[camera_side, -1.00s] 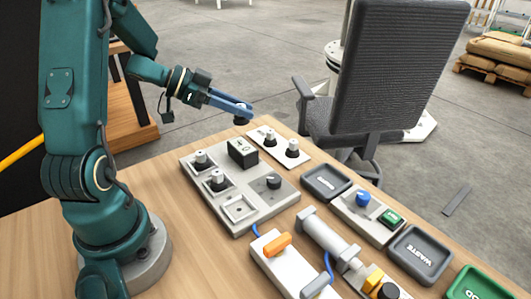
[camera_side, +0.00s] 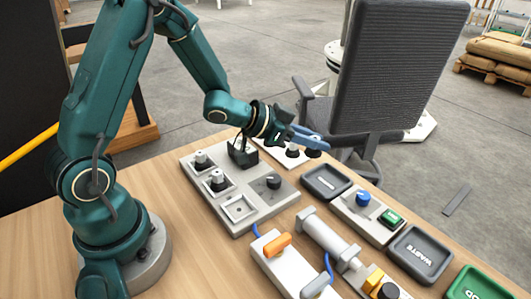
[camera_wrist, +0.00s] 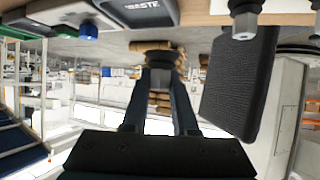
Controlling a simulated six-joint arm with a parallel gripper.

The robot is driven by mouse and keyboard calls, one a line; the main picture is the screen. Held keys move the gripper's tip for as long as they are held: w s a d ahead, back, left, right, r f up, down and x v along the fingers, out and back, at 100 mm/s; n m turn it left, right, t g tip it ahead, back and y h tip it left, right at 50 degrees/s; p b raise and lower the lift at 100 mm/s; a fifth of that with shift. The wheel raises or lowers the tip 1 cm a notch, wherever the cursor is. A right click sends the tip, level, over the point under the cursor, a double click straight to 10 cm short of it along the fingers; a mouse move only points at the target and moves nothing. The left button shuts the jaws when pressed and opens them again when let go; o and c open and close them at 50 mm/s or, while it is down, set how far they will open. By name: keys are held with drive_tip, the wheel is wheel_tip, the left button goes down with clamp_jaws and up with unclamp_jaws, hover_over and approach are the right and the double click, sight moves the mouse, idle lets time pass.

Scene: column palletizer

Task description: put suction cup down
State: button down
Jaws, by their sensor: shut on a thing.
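My gripper (camera_side: 318,145) is shut on a suction cup (camera_side: 313,154), whose dark round end shows under the blue fingertips. In the wrist view the fingers (camera_wrist: 160,80) close on a dark round piece (camera_wrist: 160,58), which is the held cup. The gripper is over the back edge of the table, beside the white strip (camera_side: 268,151). A standing suction cup (camera_side: 292,151) shows on that strip; the arm hides part of the strip. Two more cups (camera_side: 200,160) (camera_side: 217,181) stand in squares of the grey board (camera_side: 222,212), which also has an empty square (camera_side: 239,208).
A black box (camera_side: 242,153) and a dark knob (camera_side: 272,182) are on the grey board. A dark tray (camera_side: 326,181), a control panel with a blue knob (camera_side: 362,199) and a WASTE tray (camera_side: 420,253) lie to the right. An office chair (camera_side: 395,70) stands close behind the table.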

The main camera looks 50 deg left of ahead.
drive_tip(key=d, duration=0.1)
drive_tip(key=w+d+f, duration=0.1)
drive_tip(key=d+f, duration=0.1)
drive_tip(key=shift+w+d+f, duration=0.2)
drive_tip(key=shift+w+d, duration=0.05)
drive_tip(key=shift+d, duration=0.15)
drive_tip(key=shift+f, duration=2)
drive_tip(key=shift+f, duration=0.15)
drive_tip(key=c, duration=0.7)
unclamp_jaws()
